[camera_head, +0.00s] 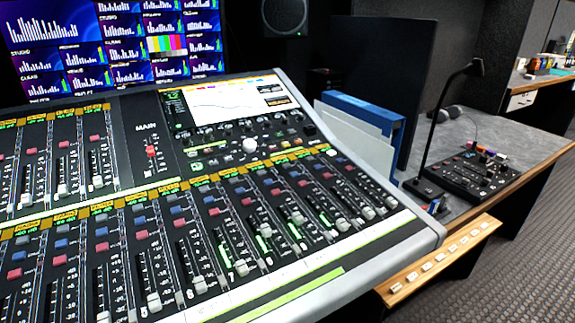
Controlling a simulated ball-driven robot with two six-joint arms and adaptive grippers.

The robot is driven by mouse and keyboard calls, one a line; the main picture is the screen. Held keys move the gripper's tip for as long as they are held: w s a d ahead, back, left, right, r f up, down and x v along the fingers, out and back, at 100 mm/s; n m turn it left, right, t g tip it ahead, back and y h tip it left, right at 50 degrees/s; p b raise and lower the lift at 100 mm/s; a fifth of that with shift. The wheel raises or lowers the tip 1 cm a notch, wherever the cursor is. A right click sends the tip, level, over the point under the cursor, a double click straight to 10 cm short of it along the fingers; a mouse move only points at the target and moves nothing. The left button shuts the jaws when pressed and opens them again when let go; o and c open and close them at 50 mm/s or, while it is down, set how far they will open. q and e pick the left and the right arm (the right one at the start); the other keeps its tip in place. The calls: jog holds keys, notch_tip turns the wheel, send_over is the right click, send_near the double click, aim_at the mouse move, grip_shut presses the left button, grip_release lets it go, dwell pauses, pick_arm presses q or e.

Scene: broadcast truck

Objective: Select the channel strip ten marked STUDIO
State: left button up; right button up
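A large mixing console (250,172) fills the left and middle of the head view. Its channel strips stand in rows, each with a fader, red and blue buttons and a small orange label. The label strip (95,208) of the front row runs across the console's middle. The label words are too small to read surely, so I cannot tell which strip is ten or marked STUDIO. A red button (151,151) sits under the word MAIN. Several faders (241,267) on the right have lit green meters beside them. Neither of my grippers is in view.
A lit screen (232,101) is set in the console's upper part. Blue and white folders (362,113) stand at its right edge. A gooseneck microphone (440,130) rises beside a black control box (465,174) on the grey desk. A monitor wall (110,45) is behind.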

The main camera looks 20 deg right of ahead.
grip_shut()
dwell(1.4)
